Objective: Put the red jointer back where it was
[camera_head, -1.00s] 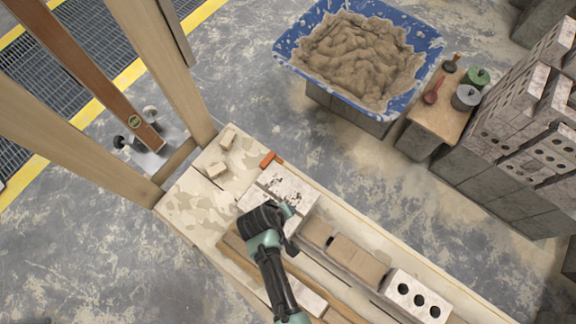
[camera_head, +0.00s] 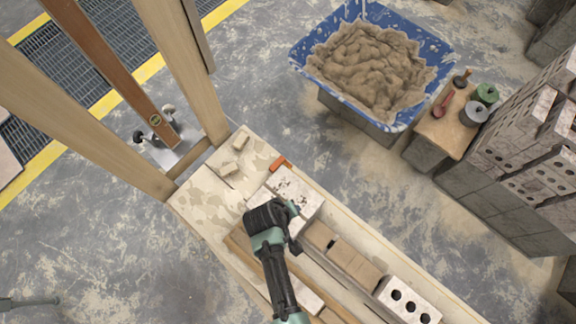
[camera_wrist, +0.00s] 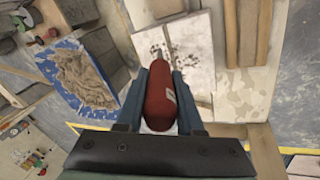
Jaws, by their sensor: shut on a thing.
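Another red tool (camera_head: 444,103) lies on a small wooden-topped stand (camera_head: 437,133) at the right.
A blue tub of mortar (camera_head: 440,47) stands behind the bench. Green (camera_head: 487,93) and grey (camera_head: 474,114) round things sit on the stand. An orange piece (camera_head: 281,163) lies at the bench edge. Stacked bricks (camera_head: 525,180) fill the right. Wooden posts (camera_head: 180,70) rise at the left.

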